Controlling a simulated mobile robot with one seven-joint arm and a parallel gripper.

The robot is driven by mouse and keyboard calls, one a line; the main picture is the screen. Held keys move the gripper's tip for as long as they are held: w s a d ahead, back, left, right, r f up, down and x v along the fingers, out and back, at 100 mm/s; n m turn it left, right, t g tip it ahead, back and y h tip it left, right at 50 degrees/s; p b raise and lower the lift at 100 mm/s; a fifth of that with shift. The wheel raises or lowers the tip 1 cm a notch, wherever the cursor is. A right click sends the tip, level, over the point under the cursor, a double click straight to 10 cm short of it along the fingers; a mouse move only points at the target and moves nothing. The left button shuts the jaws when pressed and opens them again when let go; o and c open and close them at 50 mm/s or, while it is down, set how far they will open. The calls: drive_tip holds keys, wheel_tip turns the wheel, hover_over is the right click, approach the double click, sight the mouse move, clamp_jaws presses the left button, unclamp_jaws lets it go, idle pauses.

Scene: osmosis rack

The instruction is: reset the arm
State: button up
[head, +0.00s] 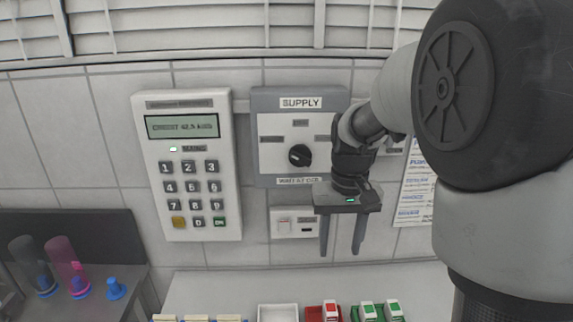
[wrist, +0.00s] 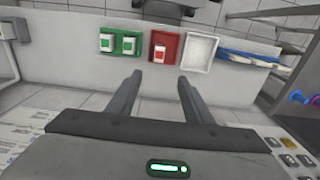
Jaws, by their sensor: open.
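My gripper (head: 343,236) hangs from my arm in front of the tiled wall in the head view, fingers pointing down. Its two fingers are apart with nothing between them. In the wrist view the open fingers (wrist: 162,88) point toward the white bench and its small trays. The gripper is above the bench and appears clear of the trays. My arm covers the right part of the head view and hides some of the wall behind it.
A keypad meter (head: 190,165) and a grey SUPPLY box with a black knob (head: 300,155) are on the wall. Red (head: 322,312) and green (head: 378,311) trays and a white tray (head: 278,312) stand on the bench. Blue and pink pieces (head: 68,262) are at left.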

drive_tip(key=s+r+t, duration=0.2)
drive_tip(key=s+r, duration=0.3)
drive_tip(key=s, duration=0.4)
drive_tip(key=s+r+t, duration=0.3)
drive_tip(key=s+r, duration=0.2)
drive_tip(key=s, duration=0.4)
drive_tip(key=shift+p, duration=0.3)
